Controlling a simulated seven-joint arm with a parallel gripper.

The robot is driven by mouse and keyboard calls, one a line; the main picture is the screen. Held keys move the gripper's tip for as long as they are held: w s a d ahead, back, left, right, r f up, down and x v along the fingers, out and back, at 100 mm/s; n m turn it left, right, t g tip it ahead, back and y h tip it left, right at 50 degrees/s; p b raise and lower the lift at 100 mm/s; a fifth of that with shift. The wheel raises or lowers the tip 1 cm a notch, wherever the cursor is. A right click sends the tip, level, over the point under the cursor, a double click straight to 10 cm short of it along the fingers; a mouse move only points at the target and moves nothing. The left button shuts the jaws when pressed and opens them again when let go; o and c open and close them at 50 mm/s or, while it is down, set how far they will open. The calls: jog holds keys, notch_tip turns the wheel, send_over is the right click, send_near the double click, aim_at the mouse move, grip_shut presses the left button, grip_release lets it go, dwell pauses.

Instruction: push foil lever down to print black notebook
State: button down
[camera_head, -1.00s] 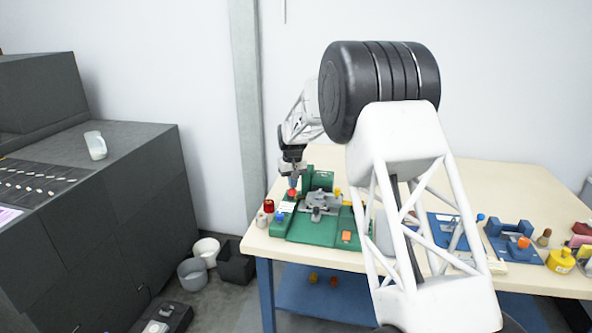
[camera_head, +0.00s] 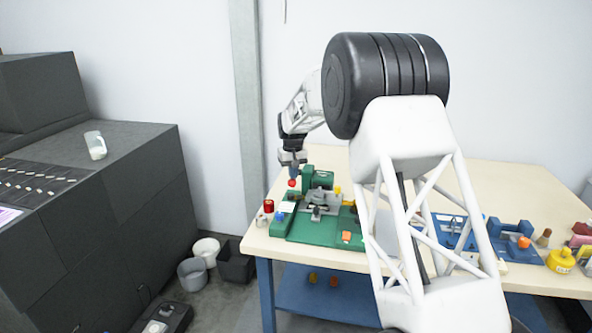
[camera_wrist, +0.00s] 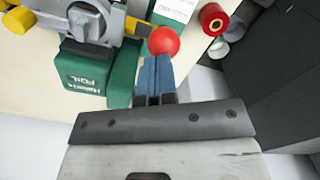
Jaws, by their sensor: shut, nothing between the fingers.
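The green foil machine (camera_head: 318,232) stands at the left end of the table, and its body with the "FOIL" lettering shows in the wrist view (camera_wrist: 85,80). The foil lever's red ball knob (camera_head: 292,183) shows at the machine's left side. In the wrist view the knob (camera_wrist: 164,41) lies right at my fingertips. My gripper (camera_wrist: 153,62) is shut, its blue fingers together with nothing between them. In the head view my gripper (camera_head: 292,174) is just above the knob; I cannot tell whether they touch. I cannot make out the black notebook.
A red roll (camera_head: 268,206) stands at the table's left corner. To the right are a blue device (camera_head: 515,240) and a yellow bottle (camera_head: 561,261). Bins (camera_head: 236,262) stand on the floor left of the table. A dark cabinet (camera_head: 110,190) is farther left.

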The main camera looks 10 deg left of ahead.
notch_tip(320, 180, up, 7)
jog(key=shift+w, duration=0.15)
dwell(1.1)
jog(key=shift+r, duration=0.1)
notch_tip(320, 180, up, 4)
jog(key=shift+f, duration=0.1)
dwell(0.8)
